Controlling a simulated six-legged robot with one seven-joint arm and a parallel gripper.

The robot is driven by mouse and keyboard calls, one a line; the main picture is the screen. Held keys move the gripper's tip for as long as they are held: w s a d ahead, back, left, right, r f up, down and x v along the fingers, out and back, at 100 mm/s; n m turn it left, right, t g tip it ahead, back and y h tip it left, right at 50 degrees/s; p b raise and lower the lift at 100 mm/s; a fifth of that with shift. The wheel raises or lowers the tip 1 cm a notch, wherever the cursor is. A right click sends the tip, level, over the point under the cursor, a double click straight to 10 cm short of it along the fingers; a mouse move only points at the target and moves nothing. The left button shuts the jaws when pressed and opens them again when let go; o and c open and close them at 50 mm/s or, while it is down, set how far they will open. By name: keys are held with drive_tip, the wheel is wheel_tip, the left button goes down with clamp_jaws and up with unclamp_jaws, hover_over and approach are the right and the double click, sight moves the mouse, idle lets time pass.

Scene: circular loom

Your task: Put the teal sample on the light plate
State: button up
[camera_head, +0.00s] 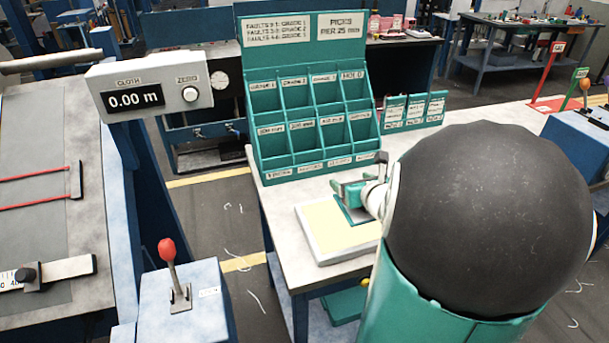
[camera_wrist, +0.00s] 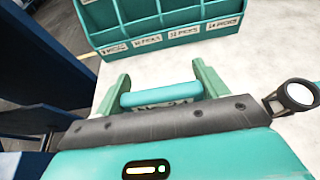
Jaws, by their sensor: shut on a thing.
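The teal sample (camera_head: 350,212) shows in the head view as a small teal piece under my gripper (camera_head: 355,190), partly hidden by my fingers and wrist. In the wrist view, my gripper (camera_wrist: 160,76) is shut on the sample (camera_wrist: 160,94), whose rounded teal bar lies between the two green fingers. A label with dark print sits just below the bar, partly hidden. The light plate (camera_head: 325,236), a white-framed slab with a pale yellow face, lies on the bench. The sample is over its far right part; I cannot tell whether they touch.
A teal pigeonhole rack (camera_head: 312,120) stands behind the plate, its compartments apparently empty. Small teal labelled boxes (camera_head: 413,110) stand right of it. A cloth counter (camera_head: 150,95) and a red-knobbed lever (camera_head: 168,265) are at the left. Bare bench (camera_head: 285,205) shows around the plate.

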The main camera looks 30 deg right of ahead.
drive_tip(key=w+f, duration=0.3)
drive_tip(key=f, duration=0.1)
drive_tip(key=shift+w+f, duration=0.3)
drive_tip(key=shift+w, duration=0.1)
drive_tip(key=shift+w+f, duration=0.15)
drive_tip(key=shift+f, duration=1.5)
drive_tip(key=shift+f, duration=0.2)
drive_tip(key=o, duration=1)
drive_tip(key=shift+r, duration=0.1)
